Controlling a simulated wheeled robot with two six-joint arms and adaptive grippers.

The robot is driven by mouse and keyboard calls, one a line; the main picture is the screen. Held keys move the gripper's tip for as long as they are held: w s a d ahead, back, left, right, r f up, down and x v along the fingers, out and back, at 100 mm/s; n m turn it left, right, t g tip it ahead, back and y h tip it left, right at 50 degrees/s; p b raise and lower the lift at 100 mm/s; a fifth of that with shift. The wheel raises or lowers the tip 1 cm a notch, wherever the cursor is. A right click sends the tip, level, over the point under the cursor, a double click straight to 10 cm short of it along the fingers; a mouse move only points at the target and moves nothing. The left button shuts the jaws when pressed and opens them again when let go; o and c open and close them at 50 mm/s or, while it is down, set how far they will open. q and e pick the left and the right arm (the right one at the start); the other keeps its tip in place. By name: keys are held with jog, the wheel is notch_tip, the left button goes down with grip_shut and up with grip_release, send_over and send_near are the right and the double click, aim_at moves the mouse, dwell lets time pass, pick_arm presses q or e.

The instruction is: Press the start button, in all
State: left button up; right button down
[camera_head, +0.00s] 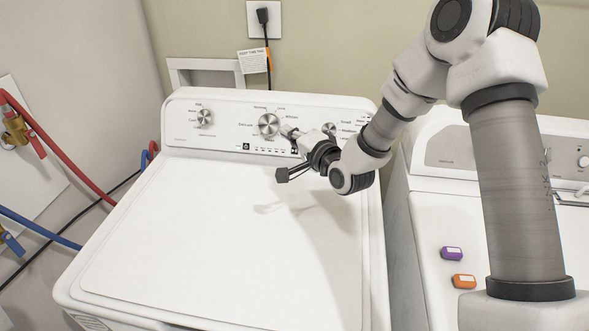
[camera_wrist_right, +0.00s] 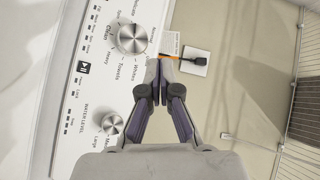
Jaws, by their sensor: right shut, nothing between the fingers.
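The start button, a black square with a white play/pause mark, shows in the right wrist view (camera_wrist_right: 82,67) on the white washer's control panel (camera_wrist_right: 75,100), left of the fingers. In the head view, its part of the panel is close beside and partly behind my right gripper (camera_head: 290,132), so it is hard to make out. My right gripper is shut and empty, with its fingertips (camera_wrist_right: 157,66) near the panel's upper edge, right of the big dial (camera_wrist_right: 132,37). Whether they touch the panel cannot be told. My left gripper is out of view.
The washer (camera_head: 200,230) has a closed, clear lid. A black square power button (camera_head: 246,146) and a left dial (camera_head: 204,117) are also on its panel. A second machine (camera_head: 430,235) stands on the right, with a purple item (camera_head: 451,253) and an orange item (camera_head: 463,281) on it.

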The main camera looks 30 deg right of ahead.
aim_at(295, 151)
jog(key=f+b, duration=0.1)
jog(key=f, duration=0.2)
jog(key=f+b, duration=0.4)
jog(key=f, duration=0.1)
jog(key=shift+w+d+f, duration=0.15)
jog(key=shift+w+f, duration=0.15)
jog(key=shift+w, duration=0.1)
jog(key=shift+s+r, duration=0.3)
jog(key=shift+r, duration=0.05)
jog(key=w+d+f, duration=0.1)
jog(key=w+d+f+b, duration=0.1)
jog(key=w, duration=0.1)
jog(key=w+d+f, duration=0.1)
jog(key=w, duration=0.1)
jog(key=shift+w+d+f+b, duration=0.15)
jog(key=shift+d+f+b, duration=0.15)
jog(key=shift+d+b, duration=0.05)
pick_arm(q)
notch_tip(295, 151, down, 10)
pick_arm(e)
jog(key=shift+w+d+f, duration=0.2)
jog(key=shift+w+d, duration=0.25)
jog(key=shift+w, duration=0.15)
pick_arm(q)
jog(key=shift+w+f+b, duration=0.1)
jog(key=shift+b, duration=0.2)
pick_arm(e)
jog(key=shift+f, duration=0.1)
